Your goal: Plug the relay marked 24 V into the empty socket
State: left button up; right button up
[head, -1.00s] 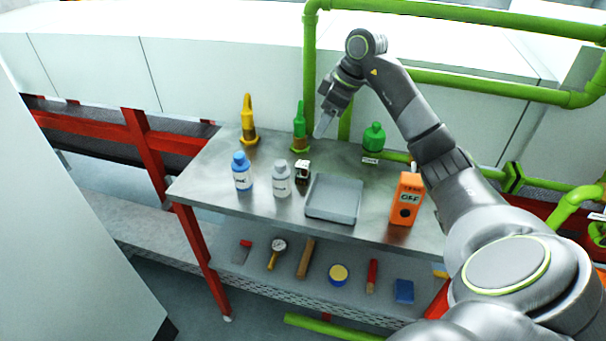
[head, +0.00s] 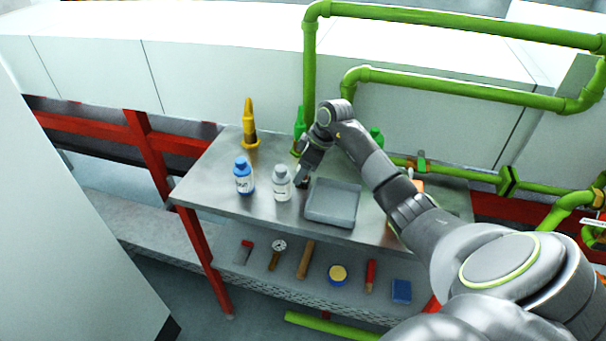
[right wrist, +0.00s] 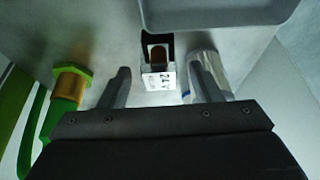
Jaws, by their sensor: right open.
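The relay (right wrist: 158,80) is a small block with a white face, a brown part and black sides. Its dark marking appears upside down in the right wrist view and is hard to read. My right gripper (head: 301,186) is open above the bench, close to the relay. In the right wrist view the relay shows between the two spread fingers, apart from both. In the head view my gripper mostly hides the relay. I cannot make out an empty socket in either view. My left gripper is not in view.
A grey tray (head: 330,216) lies right of the relay on the metal bench (head: 220,192). A white bottle (head: 282,185) and a blue-capped bottle (head: 243,178) stand to its left. A yellow fitting (head: 249,125) and green pipes are behind. Several items lie on the lower shelf (head: 315,288).

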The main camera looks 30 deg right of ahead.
jog(key=shift+w+a+f, duration=0.1)
jog(key=shift+w+f, duration=0.05)
jog(key=shift+f, duration=0.2)
jog(key=c, duration=1.1)
jog(key=shift+r, duration=0.15)
jog(key=shift+c, duration=0.2)
